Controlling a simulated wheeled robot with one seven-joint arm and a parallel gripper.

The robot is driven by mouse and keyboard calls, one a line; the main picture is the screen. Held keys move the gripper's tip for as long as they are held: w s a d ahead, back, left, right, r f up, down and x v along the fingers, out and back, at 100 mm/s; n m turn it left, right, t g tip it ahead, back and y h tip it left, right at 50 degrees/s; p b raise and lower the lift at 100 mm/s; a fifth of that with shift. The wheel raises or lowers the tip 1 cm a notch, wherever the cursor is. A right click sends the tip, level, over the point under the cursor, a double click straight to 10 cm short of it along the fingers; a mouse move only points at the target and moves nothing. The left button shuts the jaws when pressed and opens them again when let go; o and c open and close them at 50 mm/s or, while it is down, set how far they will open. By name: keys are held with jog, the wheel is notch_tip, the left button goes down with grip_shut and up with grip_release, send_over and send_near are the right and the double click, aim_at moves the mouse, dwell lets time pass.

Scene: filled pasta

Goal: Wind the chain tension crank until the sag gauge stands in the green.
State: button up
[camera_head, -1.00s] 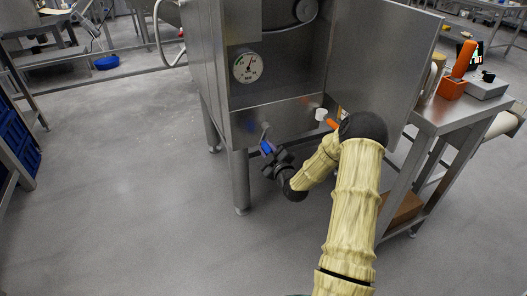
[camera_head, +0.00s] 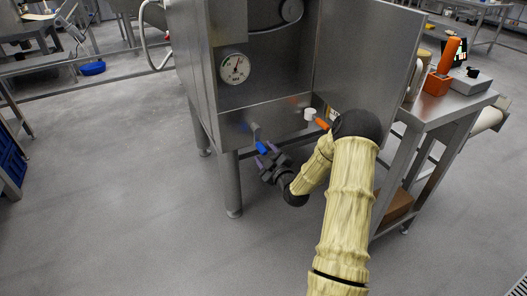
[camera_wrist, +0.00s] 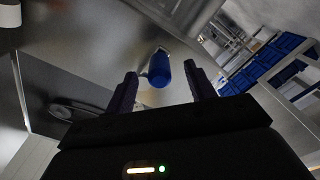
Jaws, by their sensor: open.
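The crank (camera_head: 256,133) sits low on the front of the steel machine, with a blue handle (camera_head: 260,148) at its end. My gripper (camera_head: 267,154) is open close to the handle, from its lower right. In the wrist view the blue handle (camera_wrist: 159,70) appears between the two dark fingertips, with clear gaps on both sides; whether it lies between them in depth I cannot tell. The round sag gauge (camera_head: 235,69) is on the panel above the crank. Its needle points up and slightly right; its coloured marks are too small to read surely.
A white knob (camera_head: 310,114) and an orange part (camera_head: 321,124) are right of the crank, near my arm. The open steel door (camera_head: 366,60) and a side table (camera_head: 445,112) with an orange-handled device (camera_head: 443,66) stand at right.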

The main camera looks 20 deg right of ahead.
jog(key=s, duration=0.6)
jog(key=shift+s+b, duration=0.25)
jog(key=shift+b, duration=0.05)
jog(key=shift+d, duration=0.1)
jog(key=s+a+m+g, duration=0.2)
jog(key=s+a+g, duration=0.1)
jog(key=a+g, duration=0.45)
jog(key=s+a+r+m+g, duration=0.3)
jog(key=s+a+m+g, duration=0.15)
jog(key=s, duration=0.55)
jog(key=s+a+r+m+g, duration=0.3)
jog(key=s+a, duration=0.3)
jog(key=s, duration=0.5)
notch_tip(320, 180, up, 37)
jog(key=p, duration=3.7)
jog(key=shift+w+d+f+h, duration=0.2)
jog(key=shift+w+d+h, duration=0.1)
jog(key=shift+w, duration=0.1)
